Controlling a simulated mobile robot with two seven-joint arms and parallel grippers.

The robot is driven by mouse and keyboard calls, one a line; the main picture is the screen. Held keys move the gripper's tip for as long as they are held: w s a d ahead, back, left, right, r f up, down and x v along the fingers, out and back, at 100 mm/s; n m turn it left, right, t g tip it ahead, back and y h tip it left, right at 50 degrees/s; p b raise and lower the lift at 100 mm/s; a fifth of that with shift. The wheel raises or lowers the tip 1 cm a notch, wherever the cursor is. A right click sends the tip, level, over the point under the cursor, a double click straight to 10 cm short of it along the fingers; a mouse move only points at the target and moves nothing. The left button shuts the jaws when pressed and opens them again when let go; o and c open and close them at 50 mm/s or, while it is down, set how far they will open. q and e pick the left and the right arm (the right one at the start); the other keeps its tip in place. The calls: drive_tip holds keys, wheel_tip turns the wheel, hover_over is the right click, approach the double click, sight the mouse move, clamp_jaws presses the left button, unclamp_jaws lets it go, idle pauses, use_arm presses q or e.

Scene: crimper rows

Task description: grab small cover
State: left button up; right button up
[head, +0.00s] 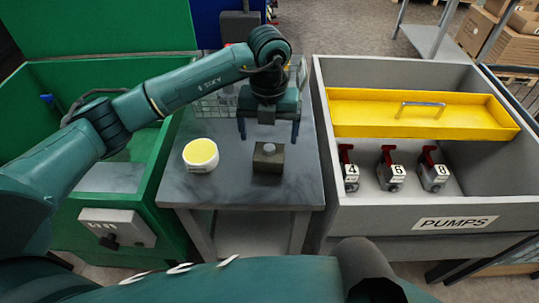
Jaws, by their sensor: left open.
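My left gripper (268,138) is open, pointing down, with its fingers wide apart above the grey table (240,195). Just below and in front of it in the picture is a small dark brown-grey block (268,162) with a pale round knob on top, which looks like the small cover. The knob shows between the two fingers in the picture; I see no contact, and the exact height gap is hard to judge. My right gripper is not in view.
A white round tub with a yellow top (200,155) stands left of the block. A wire basket (215,104) is behind. A green bin (165,150) is at left. The grey pumps bin (470,205) at right holds three numbered pumps (390,172) and a yellow panel with a handle (420,115).

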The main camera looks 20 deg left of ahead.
sight(269, 147)
use_arm(q)
drive_tip(key=shift+s+d+f+p, duration=0.1)
drive_tip(key=shift+f+p, duration=0.1)
drive_tip(key=shift+f, duration=1.6)
drive_tip(key=shift+s+d+f+p, duration=0.1)
drive_tip(key=shift+f+p, duration=0.05)
drive_tip(key=shift+f, duration=1.6)
drive_tip(key=shift+c, duration=0.3)
drive_tip(key=shift+r, duration=0.1)
drive_tip(key=c, duration=1.2)
